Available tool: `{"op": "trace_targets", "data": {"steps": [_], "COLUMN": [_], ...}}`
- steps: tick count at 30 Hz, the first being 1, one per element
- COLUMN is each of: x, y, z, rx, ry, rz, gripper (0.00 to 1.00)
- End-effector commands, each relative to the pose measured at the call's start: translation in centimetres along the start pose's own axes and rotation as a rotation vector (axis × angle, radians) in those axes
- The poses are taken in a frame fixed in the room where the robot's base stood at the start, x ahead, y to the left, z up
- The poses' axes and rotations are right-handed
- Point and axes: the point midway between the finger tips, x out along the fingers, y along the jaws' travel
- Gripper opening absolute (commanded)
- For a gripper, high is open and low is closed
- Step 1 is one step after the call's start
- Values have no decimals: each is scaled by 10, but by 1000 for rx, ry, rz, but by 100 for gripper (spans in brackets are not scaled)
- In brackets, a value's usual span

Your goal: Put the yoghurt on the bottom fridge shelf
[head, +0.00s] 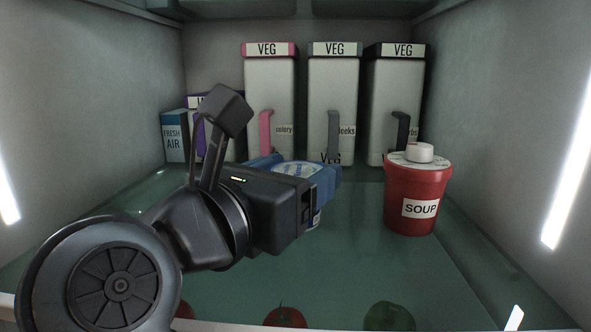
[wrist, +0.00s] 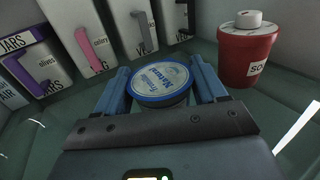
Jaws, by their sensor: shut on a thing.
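The yoghurt is a round tub with a white, blue-rimmed lid (wrist: 162,86). It stands upright between the two blue fingers of my gripper (wrist: 161,74), which is shut on it. In the head view my gripper (head: 298,166) hides most of the tub; part of its pale lid (head: 302,171) shows between the fingers. The tub is at or just above the greenish glass fridge shelf (head: 345,265); I cannot tell whether its base touches.
A red soup tub (head: 413,190) stands close to the right. Behind are three tall VEG containers (head: 270,95) (head: 333,95) (head: 395,90). A fresh air box (head: 174,140) and a purple-handled jars box (wrist: 28,65) are at back left. A tomato (head: 285,317) and green pepper (head: 389,317) show at the front, apparently below the glass.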

Motion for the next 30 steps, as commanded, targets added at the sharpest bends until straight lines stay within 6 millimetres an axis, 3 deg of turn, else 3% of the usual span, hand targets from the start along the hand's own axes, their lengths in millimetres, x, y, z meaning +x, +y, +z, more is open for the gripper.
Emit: {"op": "trace_targets", "data": {"steps": [7,8,15,25,30], "x": [0,0,0,0,-22], "y": [0,0,0,0,2], "z": [-3,-3,-2,2,-2], "rx": [0,0,0,0,1], "ry": [-1,0,0,0,0], "rz": [0,0,0,0,4], "gripper": [36,72,95,96,96]}}
